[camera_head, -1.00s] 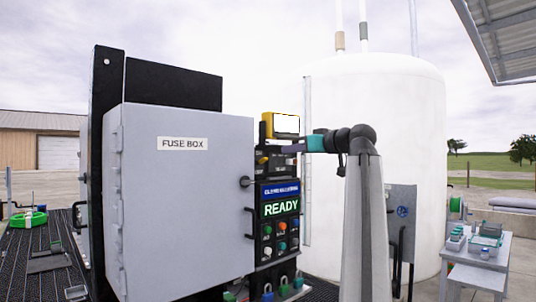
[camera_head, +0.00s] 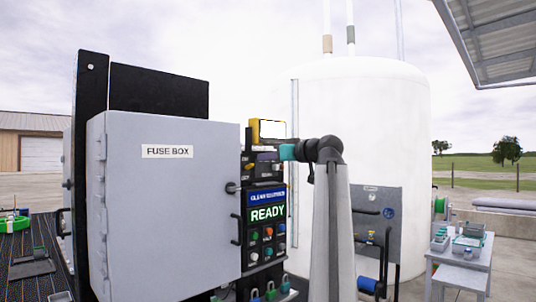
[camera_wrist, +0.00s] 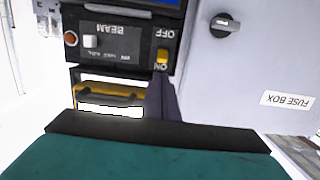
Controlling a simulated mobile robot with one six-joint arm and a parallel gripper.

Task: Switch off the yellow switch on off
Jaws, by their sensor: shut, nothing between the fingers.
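The yellow switch (camera_wrist: 162,55) is a small lever on a black panel (camera_wrist: 118,52), between the labels OFF and ON, which look upside down in the wrist view. I cannot tell for sure which label it is set to. My gripper (camera_wrist: 160,74) is shut and empty, its dark fingers pointing at the switch from the ON side. The tips are very close to the lever; whether they touch is unclear. In the head view my gripper (camera_head: 264,147) reaches left to the upper part of the panel, and the small yellow lever (camera_head: 248,167) shows just below.
The grey fuse box (camera_head: 165,215) with a black knob (camera_wrist: 224,26) stands beside the panel. A yellow-framed box (camera_head: 252,132) sits above the panel. Near the lever are a white button (camera_wrist: 90,41) and a red one (camera_wrist: 71,38). A READY display (camera_head: 267,213) is below.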

